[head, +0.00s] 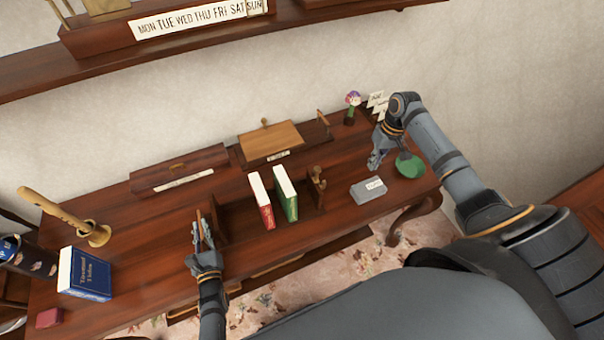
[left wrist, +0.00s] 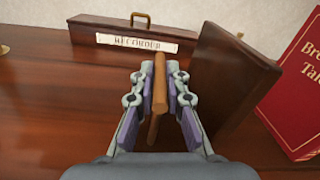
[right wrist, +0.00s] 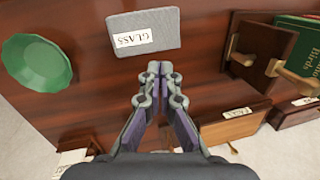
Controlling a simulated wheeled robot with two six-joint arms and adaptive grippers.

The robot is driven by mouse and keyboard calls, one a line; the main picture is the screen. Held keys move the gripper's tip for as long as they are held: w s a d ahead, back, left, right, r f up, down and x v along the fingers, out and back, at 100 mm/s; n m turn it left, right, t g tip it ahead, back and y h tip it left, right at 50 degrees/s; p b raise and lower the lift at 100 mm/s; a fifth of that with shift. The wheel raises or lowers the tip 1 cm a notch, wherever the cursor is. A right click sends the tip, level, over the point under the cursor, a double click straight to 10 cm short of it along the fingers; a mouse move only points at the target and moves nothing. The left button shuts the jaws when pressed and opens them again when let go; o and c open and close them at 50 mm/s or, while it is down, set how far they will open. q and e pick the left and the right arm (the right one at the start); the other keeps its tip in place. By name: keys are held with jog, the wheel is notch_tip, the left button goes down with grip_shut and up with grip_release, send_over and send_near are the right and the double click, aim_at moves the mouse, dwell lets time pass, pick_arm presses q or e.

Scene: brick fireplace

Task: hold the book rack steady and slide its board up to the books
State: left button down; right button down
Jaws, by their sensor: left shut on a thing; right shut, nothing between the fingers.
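The book rack (head: 238,222) is a dark wooden tray on the desk with a dark left end panel, which shows large in the left wrist view (left wrist: 228,75). A red book (head: 262,203) and a green book (head: 287,193) stand in it, apart from the end panel. The board (head: 318,190) with a light wooden handle is at the right, with a gap to the green book; it shows in the right wrist view (right wrist: 262,50). My left gripper (head: 201,235) is shut on a light wooden handle (left wrist: 160,85) beside the left panel. My right gripper (head: 374,160) is shut and empty, right of the board.
A grey box labelled GLASS (right wrist: 144,32) and a green bowl (head: 410,168) lie near my right gripper. Wooden boxes (head: 180,170) (head: 271,142) line the back. Bare desk lies left of the rack.

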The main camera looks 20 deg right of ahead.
aim_at(309, 173)
jog(key=w+a+r+y, duration=0.2)
jog(key=w+a+r, duration=0.1)
jog(key=a, duration=0.3)
jog(key=w+a+r+y, duration=0.1)
jog(key=w+a+r, duration=0.2)
jog(key=a, duration=0.3)
jog(key=x, duration=0.9)
jog(key=shift+w+f+n+t, duration=0.25)
jog(key=shift+w+n+t, duration=0.05)
jog(key=shift+n+t, duration=0.1)
dwell(0.3)
jog(key=shift+w+a, duration=0.1)
jog(key=shift+a, duration=2)
jog(key=shift+w+a, duration=0.15)
jog(key=shift+a, duration=1.75)
jog(key=shift+w+a, duration=0.15)
jog(key=shift+a, duration=1.95)
